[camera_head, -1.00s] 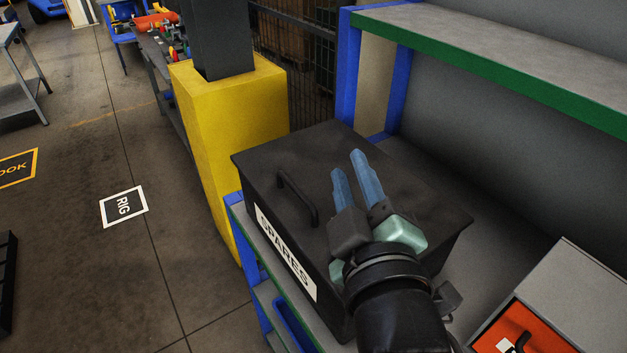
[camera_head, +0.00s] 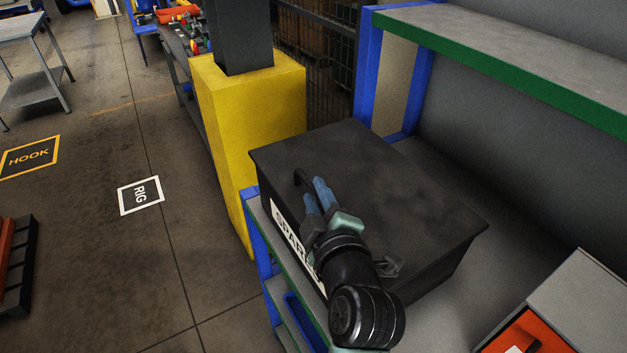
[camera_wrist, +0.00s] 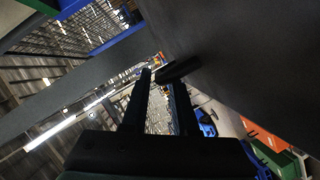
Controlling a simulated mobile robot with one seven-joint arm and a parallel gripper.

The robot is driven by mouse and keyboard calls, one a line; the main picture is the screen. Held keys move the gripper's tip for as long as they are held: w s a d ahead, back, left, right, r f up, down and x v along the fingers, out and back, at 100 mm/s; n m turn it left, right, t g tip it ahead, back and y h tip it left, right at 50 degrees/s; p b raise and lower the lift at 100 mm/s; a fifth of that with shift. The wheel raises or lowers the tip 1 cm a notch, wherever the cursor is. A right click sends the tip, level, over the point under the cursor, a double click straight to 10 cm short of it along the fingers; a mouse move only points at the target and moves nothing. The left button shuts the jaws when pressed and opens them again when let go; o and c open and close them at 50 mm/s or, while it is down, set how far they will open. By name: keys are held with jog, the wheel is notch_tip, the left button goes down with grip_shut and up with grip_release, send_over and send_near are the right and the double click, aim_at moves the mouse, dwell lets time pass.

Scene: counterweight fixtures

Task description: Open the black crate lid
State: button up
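The black crate (camera_head: 440,262) with a white SPARES label (camera_head: 284,232) sits on the grey shelf. Its black lid (camera_head: 385,190) lies flat and shut. The lid's black handle (camera_head: 301,178) is near the front-left edge, partly hidden by my gripper (camera_head: 314,190). My blue fingertips are at the handle; I cannot tell whether they touch it. In the wrist view my gripper (camera_wrist: 163,78) has its fingers apart, with a gap between them. The dark handle bar (camera_wrist: 180,70) shows at the fingertips, beside the dark lid surface (camera_wrist: 245,55).
A yellow post base (camera_head: 250,115) stands close behind the crate. A green-edged upper shelf (camera_head: 510,85) and its blue upright (camera_head: 368,75) are behind and right. A grey box with an orange front (camera_head: 520,335) is at lower right. Open floor lies left.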

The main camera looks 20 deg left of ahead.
jog(key=shift+x, duration=1.2)
grip_shut()
dwell(0.6)
